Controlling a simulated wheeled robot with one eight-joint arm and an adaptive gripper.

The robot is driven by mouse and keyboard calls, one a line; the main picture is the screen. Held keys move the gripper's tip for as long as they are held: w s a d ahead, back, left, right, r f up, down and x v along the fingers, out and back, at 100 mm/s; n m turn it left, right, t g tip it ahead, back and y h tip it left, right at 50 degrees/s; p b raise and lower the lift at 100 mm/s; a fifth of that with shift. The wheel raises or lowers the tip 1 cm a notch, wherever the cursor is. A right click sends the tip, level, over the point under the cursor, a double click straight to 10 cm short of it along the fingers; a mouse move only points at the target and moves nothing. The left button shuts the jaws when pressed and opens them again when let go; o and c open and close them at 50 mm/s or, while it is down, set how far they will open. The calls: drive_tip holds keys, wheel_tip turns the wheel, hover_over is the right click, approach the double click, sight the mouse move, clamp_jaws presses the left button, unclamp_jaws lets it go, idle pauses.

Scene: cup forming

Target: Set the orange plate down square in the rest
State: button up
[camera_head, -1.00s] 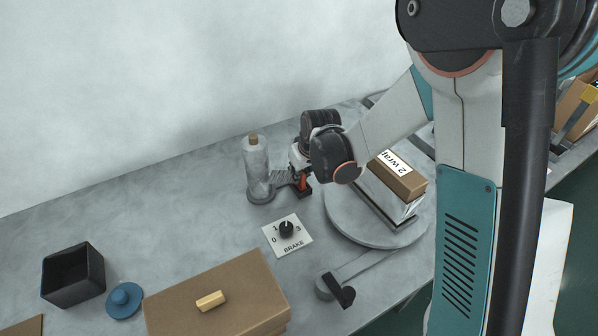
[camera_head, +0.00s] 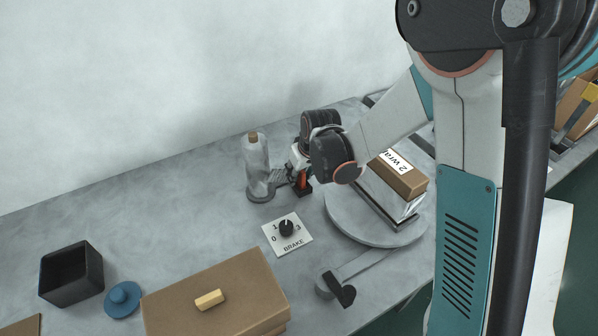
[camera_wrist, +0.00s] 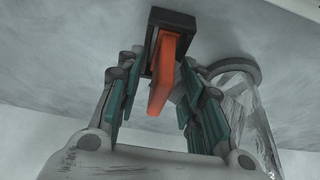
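The orange plate (camera_wrist: 164,75) stands on edge between my fingers in the wrist view, with its far end in the black rest (camera_wrist: 154,32). It looks slightly tilted there; I cannot tell whether it is fully seated. My gripper (camera_wrist: 162,78) is open around the plate, with a gap on the left between pad and plate. In the head view the orange plate (camera_head: 303,181) shows as a small patch above the black rest (camera_head: 305,193), below my wrist. The rest is partly hidden by my gripper.
A clear bottle (camera_head: 256,168) with a cork stands close left of the rest. A round turntable (camera_head: 345,222) bearing a wrapped box (camera_head: 403,178) is to the right. A brake dial (camera_head: 287,230), a lidded brown box (camera_head: 220,300) and a black bin (camera_head: 72,280) lie nearer.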

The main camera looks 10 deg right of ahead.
drive_tip(key=shift+r, duration=0.1)
drive_tip(key=v, duration=1.2)
drive_tip(key=shift+s, duration=0.1)
drive_tip(key=s+d+r+m+t+h, duration=0.1)
drive_tip(key=s+d+r, duration=0.3)
drive_tip(key=s, duration=0.7)
drive_tip(key=s+d+r+m+t, duration=0.2)
drive_tip(key=s+d+r+m, duration=0.1)
drive_tip(key=s+d, duration=0.4)
drive_tip(key=shift+s+r+m+h, duration=0.35)
drive_tip(key=shift+s+r, duration=0.35)
drive_tip(key=shift+s, duration=1.2)
